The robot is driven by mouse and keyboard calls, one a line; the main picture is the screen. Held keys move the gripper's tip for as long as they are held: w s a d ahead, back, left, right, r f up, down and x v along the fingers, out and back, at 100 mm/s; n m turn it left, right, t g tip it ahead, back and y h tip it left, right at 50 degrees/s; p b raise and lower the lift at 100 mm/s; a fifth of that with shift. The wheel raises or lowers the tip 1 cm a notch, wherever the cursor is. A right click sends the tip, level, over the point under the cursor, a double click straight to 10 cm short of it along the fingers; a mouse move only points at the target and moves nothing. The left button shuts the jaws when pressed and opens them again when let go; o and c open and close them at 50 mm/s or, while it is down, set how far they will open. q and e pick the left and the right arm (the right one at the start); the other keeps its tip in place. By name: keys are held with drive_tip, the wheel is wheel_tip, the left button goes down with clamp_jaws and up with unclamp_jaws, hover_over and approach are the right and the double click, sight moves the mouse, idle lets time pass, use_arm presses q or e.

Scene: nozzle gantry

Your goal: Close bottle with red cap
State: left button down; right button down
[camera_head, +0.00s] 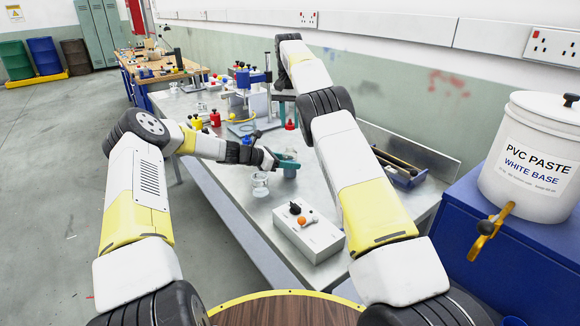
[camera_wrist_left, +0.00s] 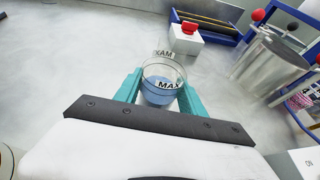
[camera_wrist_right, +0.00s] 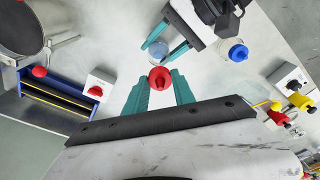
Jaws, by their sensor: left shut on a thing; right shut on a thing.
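In the left wrist view, a clear bottle (camera_wrist_left: 160,84) with blue liquid and a MAX mark stands between the teal fingers of my left gripper (camera_wrist_left: 157,92), which is shut on it. The bottle's top looks open. In the head view the left gripper (camera_head: 288,161) holds the bottle (camera_head: 290,171) over the bench. In the right wrist view, my right gripper (camera_wrist_right: 158,92) is shut on the red cap (camera_wrist_right: 160,78). The left gripper (camera_wrist_right: 165,46) and bottle (camera_wrist_right: 158,49) lie beyond the cap, apart from it.
A glass beaker (camera_head: 260,184) stands near the bench's front edge. A white box (camera_head: 308,232) with knobs sits nearer. A white box with a red button (camera_wrist_right: 98,84) and a blue tool tray (camera_head: 405,176) lie close by. Yellow and red bottles stand behind.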

hover_over(289, 152)
drive_tip(key=w, duration=0.1)
drive_tip(key=shift+d+f, duration=0.15)
drive_tip(key=shift+f, duration=2.3)
drive_tip(key=shift+f, duration=0.9)
drive_tip(key=shift+f, duration=0.55)
drive_tip(key=m, duration=0.5)
drive_tip(key=shift+w+h, duration=0.15)
drive_tip(key=shift+h, duration=0.15)
drive_tip(key=m, duration=0.3)
drive_tip(key=shift+w+m+g, duration=0.1)
drive_tip(key=shift+m+g, duration=0.2)
drive_tip(key=shift+m, duration=0.8)
